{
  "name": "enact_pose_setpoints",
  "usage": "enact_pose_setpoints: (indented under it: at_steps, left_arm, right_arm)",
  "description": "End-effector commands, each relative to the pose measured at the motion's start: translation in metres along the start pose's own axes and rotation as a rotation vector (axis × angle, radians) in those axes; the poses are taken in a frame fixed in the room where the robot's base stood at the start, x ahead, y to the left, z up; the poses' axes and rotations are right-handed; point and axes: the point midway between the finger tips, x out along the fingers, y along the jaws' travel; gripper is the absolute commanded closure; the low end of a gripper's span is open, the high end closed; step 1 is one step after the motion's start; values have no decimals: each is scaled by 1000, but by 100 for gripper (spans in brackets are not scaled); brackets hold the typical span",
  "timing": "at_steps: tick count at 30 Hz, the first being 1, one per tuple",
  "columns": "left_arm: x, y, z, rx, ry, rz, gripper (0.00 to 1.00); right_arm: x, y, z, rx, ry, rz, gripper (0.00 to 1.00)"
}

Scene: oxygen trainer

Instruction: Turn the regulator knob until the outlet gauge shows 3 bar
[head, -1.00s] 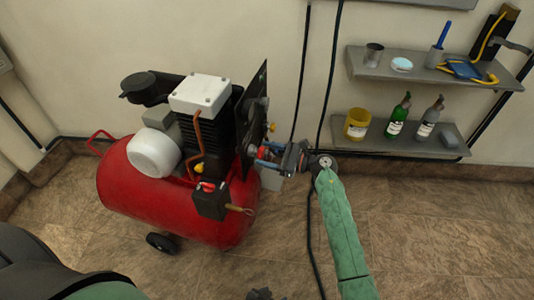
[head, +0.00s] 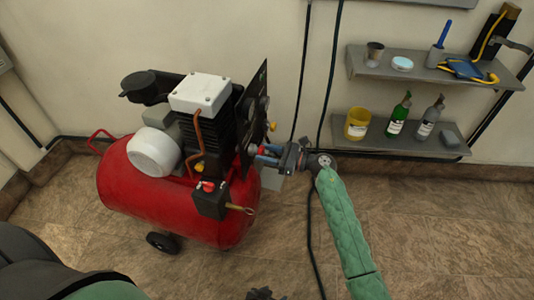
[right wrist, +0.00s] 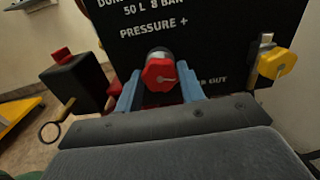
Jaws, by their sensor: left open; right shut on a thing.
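The regulator knob (right wrist: 160,74) is red and faceted, with a pale pointer mark on its face. It sits below the "PRESSURE +" lettering on the black panel (right wrist: 215,40) in the right wrist view. My right gripper (right wrist: 161,88) has its two blue fingers on either side of the knob, shut on it. In the head view the right gripper (head: 267,154) reaches the panel from the right and hides the knob. The panel (head: 254,100) is nearly edge-on there, so no outlet gauge dial can be read. My left gripper (head: 264,294) is open and empty at the bottom edge, partly cut off.
The panel belongs to a red-tanked compressor (head: 165,205). A yellow valve handle (right wrist: 277,63) is right of the knob; a black switch box (right wrist: 80,85) with a red top is left. Shelves (head: 430,72) with bottles and cups hang at right. Cables run down the wall.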

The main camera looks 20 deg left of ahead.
Motion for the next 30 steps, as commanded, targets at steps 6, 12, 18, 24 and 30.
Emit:
enact_pose_setpoints:
  at_steps: [6,12,18,24,30]
  left_arm:
    - [0,0,0,0,1,0,40]
    - [0,0,0,0,1,0,40]
    - [0,0,0,0,0,0,40]
    - [0,0,2,-1,-2,0,40]
    - [0,0,3,-1,-2,0,40]
  right_arm:
    - [0,0,-1,58,1,1,84]
    - [0,0,-1,58,0,1,84]
    - [0,0,-1,58,0,0,40]
    - [0,0,0,57,0,0,40]
    - [-11,0,-1,56,1,-1,40]
